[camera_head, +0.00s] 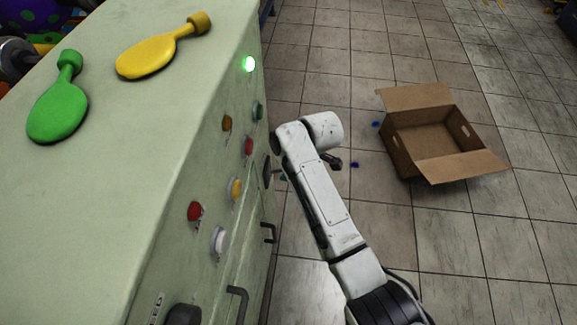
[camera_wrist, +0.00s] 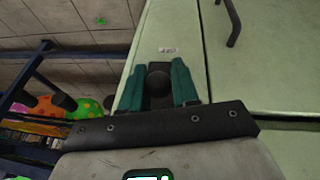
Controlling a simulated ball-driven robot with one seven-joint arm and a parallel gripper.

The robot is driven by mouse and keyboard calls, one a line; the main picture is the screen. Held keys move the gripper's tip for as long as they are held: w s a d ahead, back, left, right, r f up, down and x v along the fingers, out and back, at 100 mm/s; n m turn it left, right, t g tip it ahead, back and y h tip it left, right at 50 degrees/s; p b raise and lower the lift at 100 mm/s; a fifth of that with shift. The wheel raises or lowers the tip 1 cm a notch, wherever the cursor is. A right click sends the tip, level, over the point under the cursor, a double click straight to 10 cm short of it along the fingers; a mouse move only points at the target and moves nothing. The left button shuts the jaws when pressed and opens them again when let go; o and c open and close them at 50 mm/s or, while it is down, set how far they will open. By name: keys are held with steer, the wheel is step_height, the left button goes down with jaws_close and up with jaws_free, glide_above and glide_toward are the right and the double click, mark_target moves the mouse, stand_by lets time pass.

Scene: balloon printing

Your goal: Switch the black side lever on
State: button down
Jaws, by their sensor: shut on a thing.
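The black side lever (camera_wrist: 158,84) is on the pale green machine's panel in the wrist view, with a small label (camera_wrist: 168,50) just beyond it. My gripper (camera_wrist: 160,78) has its two teal fingers on either side of the lever and is shut on it. Part of the lever is hidden by the fingers and the wrist. In the head view my white arm reaches to the right side of the machine (camera_head: 120,215); the fingers and the held lever are hidden there. I cannot read the lever's setting.

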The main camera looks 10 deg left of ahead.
stand_by(0.4)
steer(key=c, duration=1)
jaws_free()
steer(key=p+v, duration=0.2)
steer(key=v, duration=0.8)
steer(key=shift+r, duration=0.4)
